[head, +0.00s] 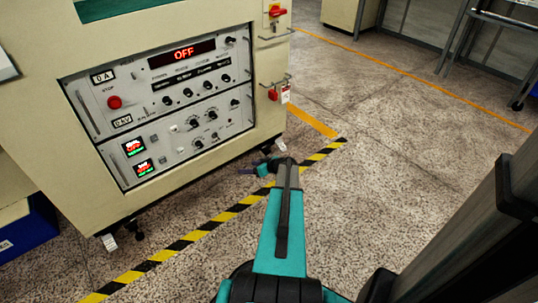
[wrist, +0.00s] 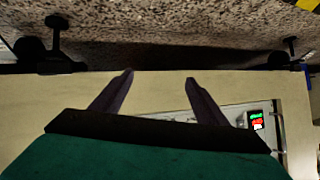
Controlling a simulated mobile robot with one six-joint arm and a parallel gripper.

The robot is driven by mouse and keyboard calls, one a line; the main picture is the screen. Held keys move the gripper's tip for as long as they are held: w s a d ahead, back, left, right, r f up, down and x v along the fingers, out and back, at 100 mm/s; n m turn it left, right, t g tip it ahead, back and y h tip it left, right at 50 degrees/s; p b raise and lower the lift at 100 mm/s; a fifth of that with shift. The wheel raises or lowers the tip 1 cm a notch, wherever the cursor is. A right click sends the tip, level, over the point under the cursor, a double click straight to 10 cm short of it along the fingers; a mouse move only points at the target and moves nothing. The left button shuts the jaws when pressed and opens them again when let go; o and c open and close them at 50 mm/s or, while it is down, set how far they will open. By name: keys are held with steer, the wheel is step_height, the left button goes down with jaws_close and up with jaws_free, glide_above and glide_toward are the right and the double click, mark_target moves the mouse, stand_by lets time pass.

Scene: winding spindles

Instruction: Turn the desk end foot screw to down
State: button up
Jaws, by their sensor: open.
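A beige cabinet (head: 165,195) stands on low feet. One foot screw (head: 138,235) shows under its lower left end in the head view, near a white tag (head: 109,242). In the wrist view, a dark T-shaped foot screw (wrist: 57,25) shows at upper left and a smaller one (wrist: 290,45) at upper right. I cannot tell which is the desk end one. My gripper (head: 262,168) is low by the cabinet's lower right end. In the wrist view my gripper (wrist: 158,76) is open, with nothing between its fingers, facing the cabinet's lower edge, apart from both screws.
The cabinet's control panel (head: 165,110) shows a red OFF display. Red switches (head: 273,94) and handles project from its right side. A yellow-black floor stripe (head: 215,222) runs along the front. A blue bin (head: 28,230) is at left.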

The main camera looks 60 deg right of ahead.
mark_target(267, 148)
steer(key=s+d+h+b, duration=0.2)
steer(key=s+d, duration=0.2)
steer(key=d, duration=0.4)
steer(key=s+d+m+t+h+b, duration=0.1)
steer(key=s+d+h+b, duration=0.1)
steer(key=s+d, duration=0.3)
steer(key=d, duration=0.3)
steer(key=shift+s+d+r, duration=0.15)
steer(key=shift+s+d, duration=0.05)
steer(key=shift+s, duration=0.1)
steer(key=b+x, duration=0.4)
steer(key=x, duration=0.9)
steer(key=shift+w+d, duration=0.2)
steer(key=shift+w, duration=0.2)
steer(key=c, duration=1)
steer(key=shift+s+d, duration=0.15)
steer(key=shift+d, duration=0.3)
steer(key=shift+c, duration=0.3)
steer(key=shift+a+h, duration=0.3)
steer(key=shift+a, duration=0.05)
steer(key=shift+b, duration=0.45)
